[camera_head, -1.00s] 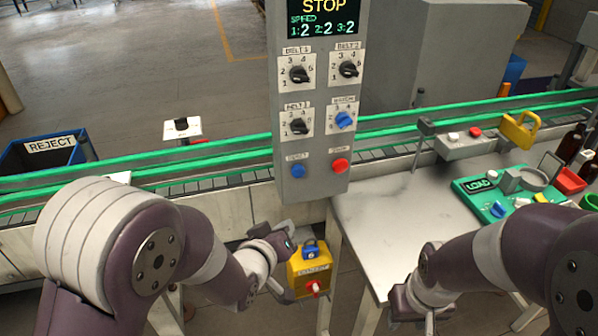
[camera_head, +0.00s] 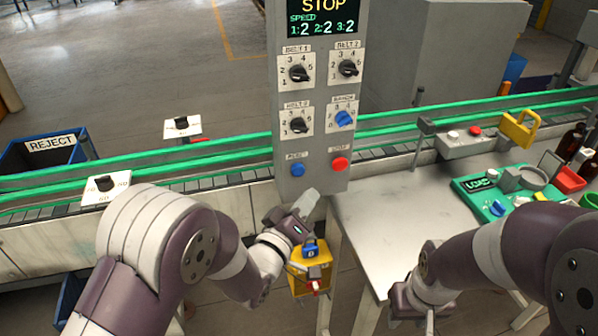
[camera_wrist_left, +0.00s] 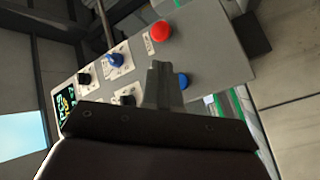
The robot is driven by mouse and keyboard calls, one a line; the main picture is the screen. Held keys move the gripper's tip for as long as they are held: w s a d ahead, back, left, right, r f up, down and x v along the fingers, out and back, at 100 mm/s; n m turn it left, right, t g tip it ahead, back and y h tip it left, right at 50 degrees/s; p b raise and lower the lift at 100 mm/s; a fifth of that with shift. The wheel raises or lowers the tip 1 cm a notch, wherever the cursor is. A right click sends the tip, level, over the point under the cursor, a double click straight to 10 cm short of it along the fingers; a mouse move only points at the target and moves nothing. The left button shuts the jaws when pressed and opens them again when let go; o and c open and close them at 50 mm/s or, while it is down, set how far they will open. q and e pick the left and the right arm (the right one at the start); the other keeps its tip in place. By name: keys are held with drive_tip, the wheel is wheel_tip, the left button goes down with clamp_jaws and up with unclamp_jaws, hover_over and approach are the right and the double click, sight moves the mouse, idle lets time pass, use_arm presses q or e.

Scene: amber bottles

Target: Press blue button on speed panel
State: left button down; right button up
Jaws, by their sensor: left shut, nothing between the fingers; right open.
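The speed panel (camera_head: 311,110) is a grey upright box with a display reading STOP and several knobs. The blue button (camera_head: 297,170) is at its lower left, beside the red button (camera_head: 340,164). In the left wrist view the blue button (camera_wrist_left: 184,81) is partly hidden behind my fingers. My left gripper (camera_head: 306,203) is shut and empty, just below the panel's lower edge and apart from the button. It also shows in the left wrist view (camera_wrist_left: 160,70). My right gripper (camera_head: 410,300) is low by the table's front edge; its fingertips are hard to make out.
A yellow box with a blue padlock (camera_head: 310,268) hangs below my left gripper. A conveyor with green rails (camera_head: 130,168) runs behind. The white table (camera_head: 385,230) holds a green LOAD panel (camera_head: 497,207). A blue REJECT bin (camera_head: 45,153) is at left.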

sight(298, 182)
use_arm(q)
drive_tip(key=shift+w+a+b, duration=0.1)
drive_tip(key=shift+w+a, duration=0.15)
drive_tip(key=shift+w, duration=0.45)
drive_tip(key=shift+w+a+b, duration=0.15)
drive_tip(key=shift+w+a, duration=0.05)
drive_tip(key=shift+w, duration=0.5)
drive_tip(key=shift+w+a+b, duration=0.1)
drive_tip(key=shift+w+a, duration=0.15)
drive_tip(key=shift+w, duration=0.45)
idle(0.4)
drive_tip(key=shift+w+a, duration=0.15)
drive_tip(key=shift+w, duration=0.25)
drive_tip(key=shift+w+a+b, duration=0.15)
drive_tip(key=shift+w+b, duration=0.2)
drive_tip(key=shift+w, duration=0.05)
idle(0.5)
idle(0.4)
drive_tip(key=shift+s+d, duration=0.3)
drive_tip(key=shift+s, duration=0.55)
drive_tip(key=shift+s+d, duration=0.25)
drive_tip(key=shift+s, duration=0.55)
drive_tip(key=shift+s+d, duration=0.25)
drive_tip(key=shift+s, duration=0.5)
drive_tip(key=shift+s+d, duration=0.25)
drive_tip(key=shift+s, duration=0.55)
